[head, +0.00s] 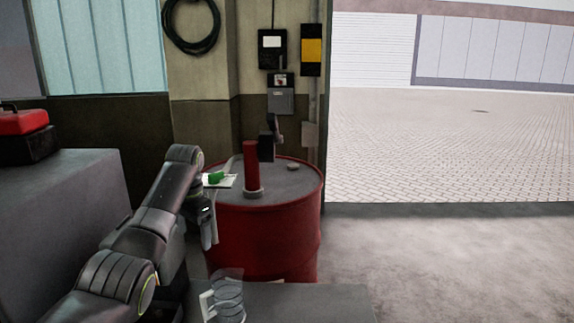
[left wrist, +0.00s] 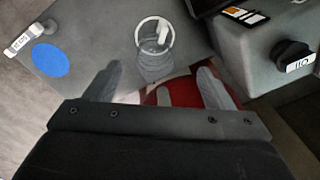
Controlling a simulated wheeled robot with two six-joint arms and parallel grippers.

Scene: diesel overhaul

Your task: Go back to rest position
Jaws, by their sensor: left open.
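My left arm reaches in from the left in the head view, with its gripper (head: 208,229) hanging down in front of the red drum (head: 262,240). In the left wrist view the two fingers of my left gripper (left wrist: 158,82) stand apart with nothing held between them. A clear jug (head: 228,300) with a white handle stands on the grey tabletop (head: 310,302), below and apart from the gripper. It also shows in the left wrist view (left wrist: 155,66), beyond the fingers. My right gripper is out of view.
The drum carries a red upright pump (head: 251,166) and a green item (head: 216,177) on a white sheet. A grey cabinet (head: 65,205) with a red box (head: 24,122) stands at left. A blue disc (left wrist: 50,60) lies on the tabletop. Floor at right is clear.

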